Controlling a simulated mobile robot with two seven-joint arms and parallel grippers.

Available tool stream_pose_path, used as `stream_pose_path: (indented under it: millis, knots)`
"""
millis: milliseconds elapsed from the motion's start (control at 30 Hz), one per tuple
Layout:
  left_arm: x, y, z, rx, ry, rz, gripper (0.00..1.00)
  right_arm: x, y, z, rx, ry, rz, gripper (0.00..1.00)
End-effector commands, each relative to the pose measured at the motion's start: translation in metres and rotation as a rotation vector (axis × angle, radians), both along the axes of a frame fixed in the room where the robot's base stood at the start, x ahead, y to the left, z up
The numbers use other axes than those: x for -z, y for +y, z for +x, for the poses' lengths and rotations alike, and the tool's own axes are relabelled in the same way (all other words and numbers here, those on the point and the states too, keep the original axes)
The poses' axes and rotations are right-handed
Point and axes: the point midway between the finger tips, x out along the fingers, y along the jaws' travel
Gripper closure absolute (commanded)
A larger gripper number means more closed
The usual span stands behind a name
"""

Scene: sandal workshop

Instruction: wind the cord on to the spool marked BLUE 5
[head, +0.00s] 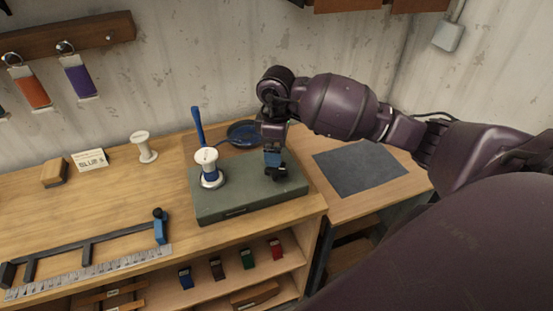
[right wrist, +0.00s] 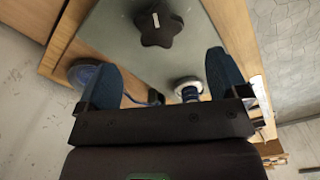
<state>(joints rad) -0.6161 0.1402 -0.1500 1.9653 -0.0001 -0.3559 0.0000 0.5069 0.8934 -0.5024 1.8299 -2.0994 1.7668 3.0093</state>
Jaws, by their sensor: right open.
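A spool (head: 210,168) with white flanges and some blue on it stands upright on the left part of a grey-green box (head: 240,200). It also shows in the right wrist view (right wrist: 187,88). A coil of blue cord (head: 243,132) lies behind the box; a strand shows between coil and spool in the right wrist view. My right gripper (head: 272,158) points down over the box's right part, above a black star knob (right wrist: 160,26). Its blue fingers are apart with nothing between them. A card (head: 90,160) reading BLUE, its number unclear, stands on the bench. My left gripper is out of view.
An empty white spool (head: 144,147) and a wooden block (head: 54,173) stand at the back left. A blue rod (head: 198,126) rises behind the box. A ruler jig (head: 90,250) lies front left. A dark mat (head: 360,165) lies right. The bench's middle left is clear.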

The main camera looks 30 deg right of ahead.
Motion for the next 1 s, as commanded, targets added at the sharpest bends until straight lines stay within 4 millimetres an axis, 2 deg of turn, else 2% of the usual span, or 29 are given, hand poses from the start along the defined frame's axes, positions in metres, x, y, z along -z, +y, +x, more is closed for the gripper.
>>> stream_pose_path:
  millis: [100, 300, 867, 1000]
  knots:
    - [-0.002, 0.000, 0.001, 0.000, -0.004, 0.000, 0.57, -0.017, 0.001, 0.000, -0.001, -0.001, 0.001, 0.08]
    - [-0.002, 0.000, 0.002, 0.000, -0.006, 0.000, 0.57, -0.030, 0.000, 0.000, 0.000, 0.001, 0.001, 0.08]
    - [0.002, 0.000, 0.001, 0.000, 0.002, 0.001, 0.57, -0.032, 0.000, 0.000, 0.000, 0.000, 0.000, 0.07]
    - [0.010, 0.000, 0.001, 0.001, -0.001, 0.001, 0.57, -0.033, -0.002, 0.006, -0.001, -0.021, -0.008, 0.07]
